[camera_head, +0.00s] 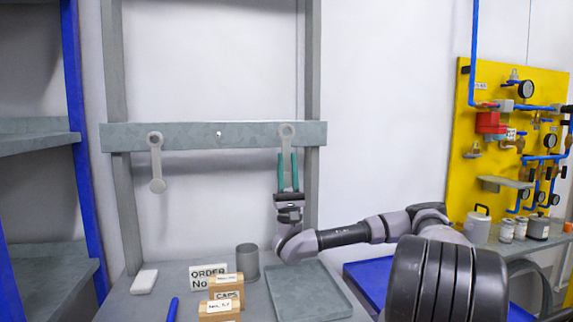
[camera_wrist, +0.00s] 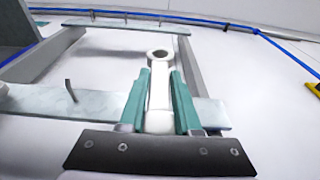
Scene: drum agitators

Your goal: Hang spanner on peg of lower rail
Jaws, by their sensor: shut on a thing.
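A pale grey spanner (camera_head: 287,131) is held upright by my gripper (camera_head: 288,172), ring end up, in front of the right end of the lower rail (camera_head: 240,135). My gripper is shut on its shank with teal fingers. In the wrist view the spanner (camera_wrist: 159,88) lies between the fingers (camera_wrist: 158,95), with its open ring beyond the tips. I cannot tell whether a peg is inside the ring. A bare peg (camera_head: 219,134) stands mid-rail; it also shows in the wrist view (camera_wrist: 70,90). A second spanner (camera_head: 157,165) hangs at the rail's left.
Below are a grey tray (camera_head: 304,290), a grey cup (camera_head: 247,262), labelled boxes (camera_head: 227,290), a white block (camera_head: 144,281) and a blue pen-like object (camera_head: 172,309). A yellow pipe panel (camera_head: 465,130) stands right, blue-posted shelves (camera_head: 40,145) left. Another rail (camera_wrist: 120,23) shows in the wrist view.

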